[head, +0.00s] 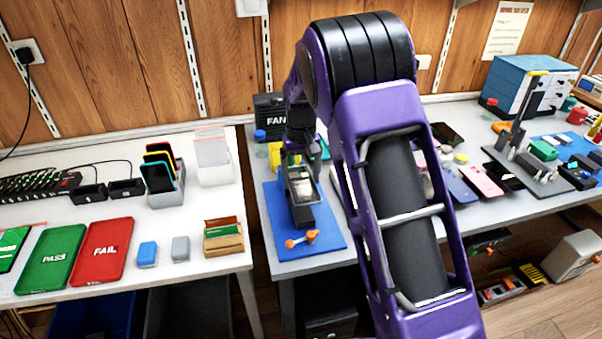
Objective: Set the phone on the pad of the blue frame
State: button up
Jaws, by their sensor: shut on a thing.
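A blue base plate (328,238) lies on the right-hand bench. A dark fixture (304,214) with a grey upper part stands on it, and an orange-handled clamp (301,239) sits at its near end. My gripper (302,162) is over the far end of this blue frame, pointing down. It is shut on what looks like the phone, small and mostly hidden at the fingers. I cannot tell whether the phone touches the pad. My purple arm hides the bench just right of the plate.
A black FAN box (270,114) stands behind the plate. Loose phones, including a pink one (481,180), lie right of my arm. Green PASS (51,258) and red FAIL (101,251) trays lie on the left table. A gap separates the two tables.

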notch_tip(320, 180, down, 5)
jog(key=b, duration=0.3)
jog(key=shift+f, duration=0.1)
jog(key=shift+f+b, duration=0.7)
jog(key=shift+f, duration=0.35)
jog(key=shift+f, duration=0.3)
dwell(1.7)
jog(key=o, duration=1.2)
jog(key=shift+c, duration=0.2)
jog(key=shift+r+p, duration=0.75)
jog(key=shift+p, duration=0.1)
jog(key=shift+r+p, duration=2.35)
jog(key=shift+r, duration=1)
